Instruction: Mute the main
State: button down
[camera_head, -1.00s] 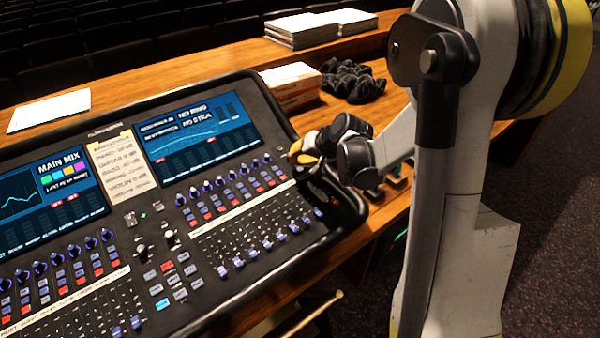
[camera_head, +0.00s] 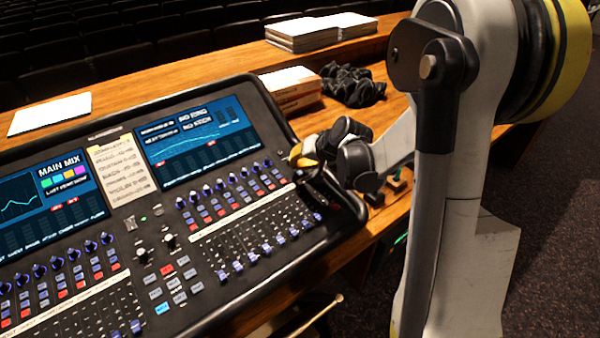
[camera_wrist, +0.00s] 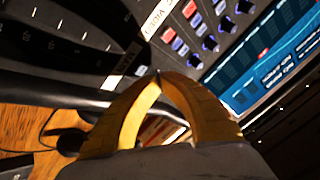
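The mixing desk (camera_head: 208,225) fills the left and middle of the head view, with rows of blue knobs, red and grey buttons and faders. Which button mutes the main cannot be read; the channel labels are too small. My gripper (camera_head: 297,156) is at the right end of the desk, by the top of the right-hand fader bank. In the wrist view its two yellow fingers (camera_wrist: 158,76) meet at the tips, with nothing visible between them. Red buttons (camera_wrist: 169,36) and blue knobs (camera_wrist: 210,43) lie beyond the tips. Contact with the desk cannot be told.
A left screen (camera_head: 50,198) reads MAIN MIX; a right screen (camera_head: 200,142) shows a curve. A paper list (camera_head: 120,170) lies between them. Boxes (camera_head: 290,88) and a dark cable heap (camera_head: 352,85) lie behind the desk. A stick (camera_head: 310,315) is at the front edge.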

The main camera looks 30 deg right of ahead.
aim_at(298, 173)
jog(key=shift+f, duration=0.15)
jog(key=shift+f+b, duration=0.3)
jog(key=shift+b, duration=0.1)
jog(key=shift+f+b, duration=0.35)
dwell(0.6)
jog(key=shift+r, duration=0.1)
jog(key=shift+r+p, duration=0.55)
jog(key=shift+r, duration=0.2)
jog(key=shift+s+r+p, duration=0.15)
jog(key=shift+r+p, duration=0.75)
jog(key=shift+r, duration=0.35)
jog(key=shift+s+r+p, duration=0.15)
jog(key=shift+r+p, duration=0.75)
jog(key=shift+r, duration=0.3)
